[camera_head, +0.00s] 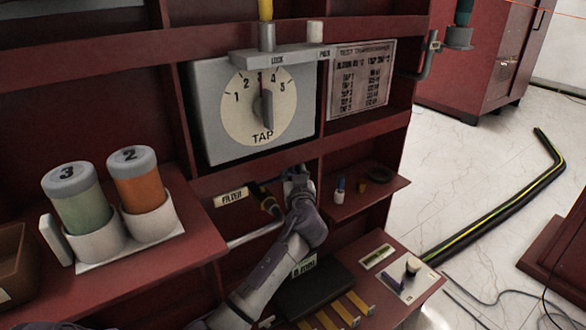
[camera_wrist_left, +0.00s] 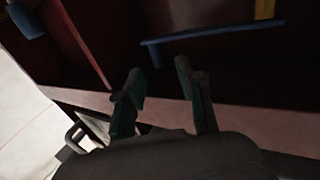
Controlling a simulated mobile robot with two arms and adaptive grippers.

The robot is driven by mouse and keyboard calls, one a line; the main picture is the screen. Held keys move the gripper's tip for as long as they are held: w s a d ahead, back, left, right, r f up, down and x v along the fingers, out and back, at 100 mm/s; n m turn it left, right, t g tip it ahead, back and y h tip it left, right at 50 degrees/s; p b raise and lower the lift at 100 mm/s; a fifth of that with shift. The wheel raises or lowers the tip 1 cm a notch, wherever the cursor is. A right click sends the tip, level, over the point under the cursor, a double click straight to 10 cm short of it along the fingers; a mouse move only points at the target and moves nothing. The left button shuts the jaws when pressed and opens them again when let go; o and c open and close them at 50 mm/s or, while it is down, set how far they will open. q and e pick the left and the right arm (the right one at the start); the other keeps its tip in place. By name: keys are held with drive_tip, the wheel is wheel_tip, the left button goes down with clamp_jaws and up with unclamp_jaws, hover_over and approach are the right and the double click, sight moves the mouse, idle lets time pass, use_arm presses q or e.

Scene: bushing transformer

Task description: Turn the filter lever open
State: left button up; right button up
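The FILTER label (camera_head: 231,196) is on the red cabinet below the tap dial. Right of it is a dark fitting with a yellow band (camera_head: 268,203), apparently part of the filter valve, above a grey pipe (camera_head: 250,236). My left gripper (camera_head: 297,178) is just right of this fitting, below the dial box; contact cannot be told. In the wrist view its two fingers (camera_wrist_left: 163,90) stand apart with nothing seen between them. A blue bar (camera_wrist_left: 212,32), possibly the lever, lies beyond the fingertips beside a yellow part (camera_wrist_left: 265,9). My right gripper is not in view.
The TAP dial box (camera_head: 255,112) with its lock bar (camera_head: 277,56) is above my gripper. A shelf (camera_head: 365,196) with small items is to the right. Canisters 3 (camera_head: 80,198) and 2 (camera_head: 137,178) stand at left. A control panel (camera_head: 398,276) is lower right.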

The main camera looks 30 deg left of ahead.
use_arm(q)
drive_tip(key=shift+b+x, duration=0.35)
drive_tip(key=shift+x, duration=1.8)
drive_tip(key=shift+c, duration=0.3)
clamp_jaws()
